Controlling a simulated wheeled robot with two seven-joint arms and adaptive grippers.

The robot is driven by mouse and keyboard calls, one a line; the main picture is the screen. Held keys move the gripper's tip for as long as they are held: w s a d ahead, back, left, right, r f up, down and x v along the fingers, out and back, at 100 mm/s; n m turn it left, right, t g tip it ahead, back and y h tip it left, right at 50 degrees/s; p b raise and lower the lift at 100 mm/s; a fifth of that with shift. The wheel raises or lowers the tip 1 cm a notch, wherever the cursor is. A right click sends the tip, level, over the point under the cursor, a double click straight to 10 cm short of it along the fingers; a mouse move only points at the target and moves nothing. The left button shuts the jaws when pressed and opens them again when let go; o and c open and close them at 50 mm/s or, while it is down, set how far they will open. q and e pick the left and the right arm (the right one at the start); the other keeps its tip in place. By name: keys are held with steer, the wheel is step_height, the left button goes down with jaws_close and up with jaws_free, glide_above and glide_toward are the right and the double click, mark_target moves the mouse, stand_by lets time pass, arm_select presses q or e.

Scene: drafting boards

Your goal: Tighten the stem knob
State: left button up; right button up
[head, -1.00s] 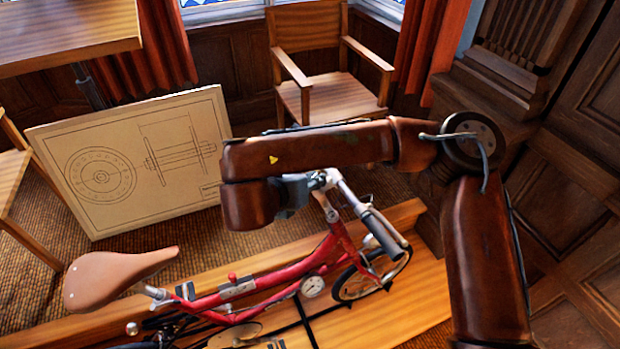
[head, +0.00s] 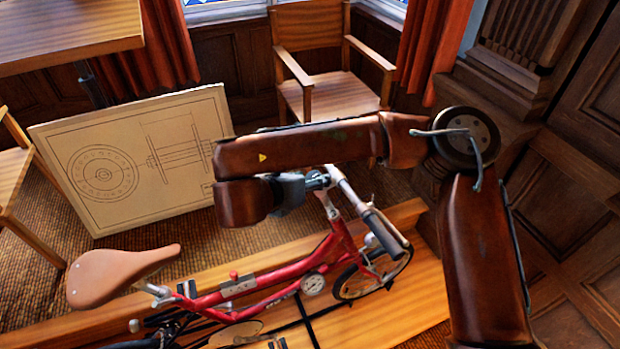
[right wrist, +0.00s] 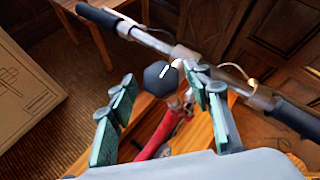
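The stem knob (right wrist: 161,75) is dark with a white line on top. In the right wrist view it sits at the handlebar's middle, above the red bicycle frame (right wrist: 160,135). My right gripper (right wrist: 162,90) is open, its green-padded fingers on either side of the knob in the picture. The knob looks a little beyond or level with the fingertips; contact does not show. In the head view my right gripper (head: 308,182) reaches in from the left side of the handlebar (head: 370,215), and the knob is not clearly seen there. My left gripper is not in view.
A wooden chair (head: 330,85) stands at the back, a table (head: 60,35) at upper left. Dark panelling is at right.

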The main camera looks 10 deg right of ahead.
steer(key=shift+o, duration=0.2)
steer(key=shift+s, duration=0.1)
steer(key=v, duration=1.2)
steer(key=shift+f, duration=0.15)
